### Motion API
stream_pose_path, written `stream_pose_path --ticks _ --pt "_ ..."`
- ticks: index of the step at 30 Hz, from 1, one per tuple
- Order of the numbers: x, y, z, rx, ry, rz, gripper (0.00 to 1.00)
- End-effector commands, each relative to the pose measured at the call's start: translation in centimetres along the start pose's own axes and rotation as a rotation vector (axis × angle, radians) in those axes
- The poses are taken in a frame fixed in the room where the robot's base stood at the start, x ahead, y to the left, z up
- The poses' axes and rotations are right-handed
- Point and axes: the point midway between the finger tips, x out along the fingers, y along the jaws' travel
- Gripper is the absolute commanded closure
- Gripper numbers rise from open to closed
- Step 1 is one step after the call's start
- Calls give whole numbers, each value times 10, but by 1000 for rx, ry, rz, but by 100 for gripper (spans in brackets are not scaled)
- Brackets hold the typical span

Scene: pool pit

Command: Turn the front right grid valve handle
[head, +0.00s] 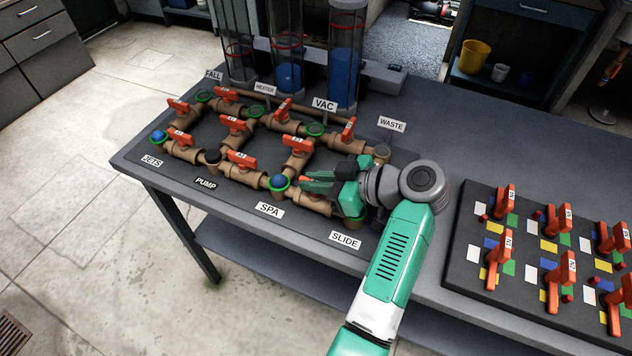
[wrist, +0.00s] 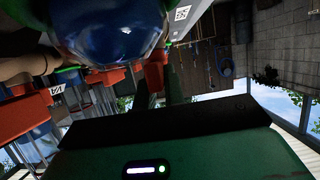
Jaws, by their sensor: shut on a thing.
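The pipe grid on the table carries several red valve handles. The front right grid valve handle (head: 308,181) lies between the SPA and SLIDE labels, mostly hidden by my gripper (head: 318,181). My gripper comes from the right, low over the pipe, and its jaws are shut on this handle. In the wrist view, an orange-red piece (wrist: 155,76) shows beside the dark fingers (wrist: 163,88). The handle's exact angle is hard to tell. The SPA label (head: 270,210) and the SLIDE label (head: 345,240) lie in front of the pipe.
A blue-topped joint (head: 278,182) sits just left of my gripper. Another red handle (head: 298,145) stands behind it. Clear tubes (head: 345,60) rise at the back. A dark board (head: 470,270) with several red handles lies to the right. Bare tabletop (head: 480,150) is free behind the board.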

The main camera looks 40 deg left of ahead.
Motion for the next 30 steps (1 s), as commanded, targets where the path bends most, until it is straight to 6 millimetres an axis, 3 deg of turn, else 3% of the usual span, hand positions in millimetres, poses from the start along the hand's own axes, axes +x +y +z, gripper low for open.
stream_pose_path --ticks 10,11,13,22,30 --pt "3 -1 5 6 -6 -4 100" --pt "3 -1 5 6 -6 -4 83" --pt "2 -1 4 5 -5 -4 69" --pt "-1 0 2 3 -3 -1 67" --pt "-52 0 0 4 -3 0 67"
